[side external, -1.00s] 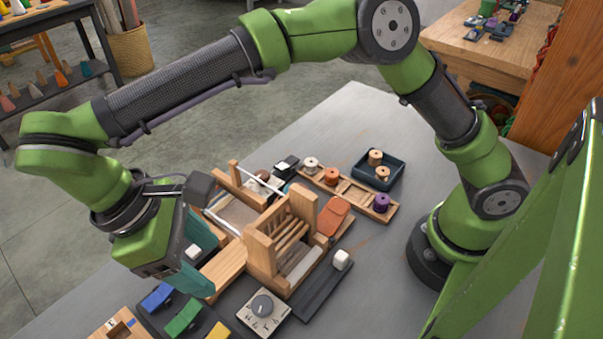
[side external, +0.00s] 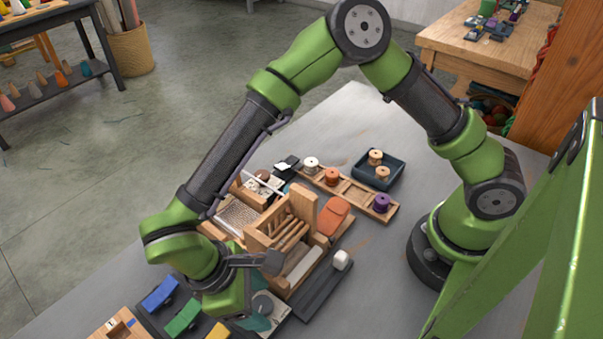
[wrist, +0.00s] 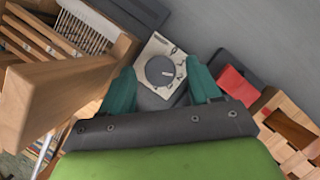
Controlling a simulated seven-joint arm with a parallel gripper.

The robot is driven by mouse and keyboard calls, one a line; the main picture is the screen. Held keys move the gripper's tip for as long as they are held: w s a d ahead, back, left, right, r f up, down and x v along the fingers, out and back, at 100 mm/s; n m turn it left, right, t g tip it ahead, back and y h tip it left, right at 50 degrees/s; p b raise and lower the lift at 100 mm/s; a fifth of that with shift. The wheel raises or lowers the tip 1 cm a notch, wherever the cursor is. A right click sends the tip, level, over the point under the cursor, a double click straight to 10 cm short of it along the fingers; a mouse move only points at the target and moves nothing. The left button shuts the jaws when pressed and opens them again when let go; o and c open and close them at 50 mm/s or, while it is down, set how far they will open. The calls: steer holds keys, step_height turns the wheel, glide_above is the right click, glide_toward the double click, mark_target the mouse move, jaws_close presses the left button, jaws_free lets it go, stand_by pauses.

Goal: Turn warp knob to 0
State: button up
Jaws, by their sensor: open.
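The warp knob (wrist: 160,71) is a round dark grey dial with a light pointer line, on a pale plate (wrist: 150,52) with dark markings. In the wrist view it lies between and beyond my open gripper's teal fingertips (wrist: 162,84), with nothing held. The markings are too small to read, so I cannot tell the setting. In the side external view the knob (side external: 263,304) shows partly beside my gripper (side external: 258,322), whose wrist and fingers cover much of the plate. I cannot tell whether the fingers touch the knob.
The wooden loom (side external: 285,240) stands close behind the gripper. Blue (side external: 160,293), green (side external: 183,319) and yellow (side external: 218,331) pedals lie to the left. Spools and a dark tray (side external: 377,169) sit farther back.

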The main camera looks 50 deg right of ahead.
steer(key=shift+c, duration=0.3)
steer(key=c, duration=1)
steer(key=shift+o, duration=0.2)
steer(key=shift+n, duration=0.3)
steer(key=n, duration=0.2)
steer(key=n+t+h, duration=0.1)
steer(key=n, duration=0.1)
steer(key=n+t, duration=0.1)
steer(key=n, duration=0.1)
steer(key=shift+s+a, duration=0.1)
steer(key=shift+s, duration=0.15)
steer(key=n+t, duration=0.1)
steer(key=n, duration=0.2)
steer(key=n+t, duration=0.2)
steer(key=n, duration=0.1)
steer(key=shift+s+n, duration=0.2)
steer(key=shift+n, duration=0.2)
steer(key=o, duration=1)
